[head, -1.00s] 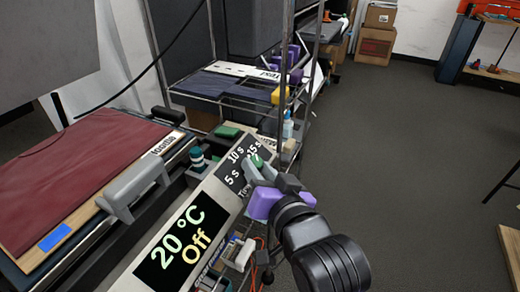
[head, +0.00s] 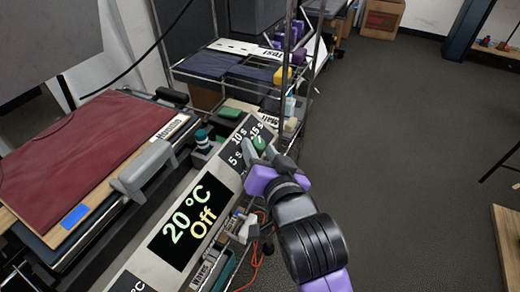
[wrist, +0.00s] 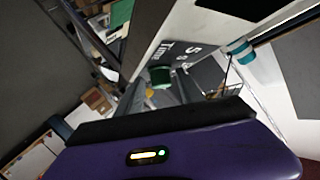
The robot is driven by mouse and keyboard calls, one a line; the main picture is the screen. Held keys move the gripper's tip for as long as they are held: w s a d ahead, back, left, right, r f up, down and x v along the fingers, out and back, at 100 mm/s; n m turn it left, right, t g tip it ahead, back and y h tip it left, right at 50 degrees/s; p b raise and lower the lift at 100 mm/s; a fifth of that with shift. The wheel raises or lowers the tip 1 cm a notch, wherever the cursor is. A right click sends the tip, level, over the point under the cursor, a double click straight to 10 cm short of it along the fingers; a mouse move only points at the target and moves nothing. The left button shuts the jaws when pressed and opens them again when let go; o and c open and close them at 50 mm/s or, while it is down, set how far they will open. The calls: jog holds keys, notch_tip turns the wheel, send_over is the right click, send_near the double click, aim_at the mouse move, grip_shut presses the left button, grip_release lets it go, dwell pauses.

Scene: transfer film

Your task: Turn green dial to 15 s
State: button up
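The green dial (head: 259,143) sits on the dark timer panel (head: 237,150), which is marked 5 s, 10 s and 15 s. My gripper (head: 261,152) is at the dial, with its two grey fingers apart and the green dial showing between their tips. In the wrist view the green dial (wrist: 160,76) shows just beyond the fingers (wrist: 162,94). I cannot tell whether the fingers touch it. The dial's pointer is too small to read, and the gripper hides the lower panel.
A display (head: 192,222) reads 20 °C and Off. A heat press with a dark red pad (head: 85,165) and a grey handle (head: 143,168) stands at the left. A wire shelf (head: 235,75) stands behind the panel. The floor at the right is open.

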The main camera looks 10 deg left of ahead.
jog(key=shift+s+r, duration=0.1)
jog(key=v, duration=0.7)
jog(key=shift+s, duration=0.35)
jog(key=shift+d, duration=0.1)
